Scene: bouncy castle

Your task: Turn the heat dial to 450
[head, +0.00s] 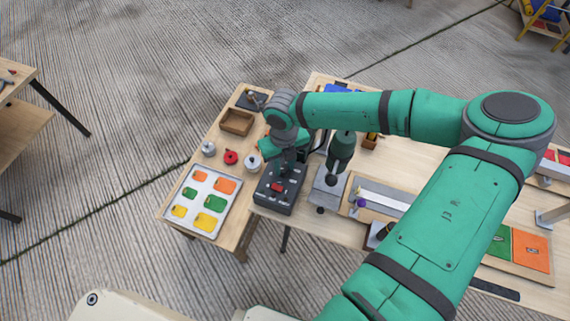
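A dark grey control box (273,201) stands at the left edge of the right-hand table. It has a red part (278,187) and several small pale marks on its top. I cannot read any numbers, and I cannot make out which part is the heat dial. My gripper (289,163) is at the end of my green arm, pointing down over the back of this box. It hides part of the box's rear. Its fingers are too small and dark to show whether they are open or touching anything.
A tray of coloured pieces (190,222), a wooden box (237,122) and small red (231,157) and silver items lie on the left table. A grey stand with a green tool (341,150) is close right of the control box.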

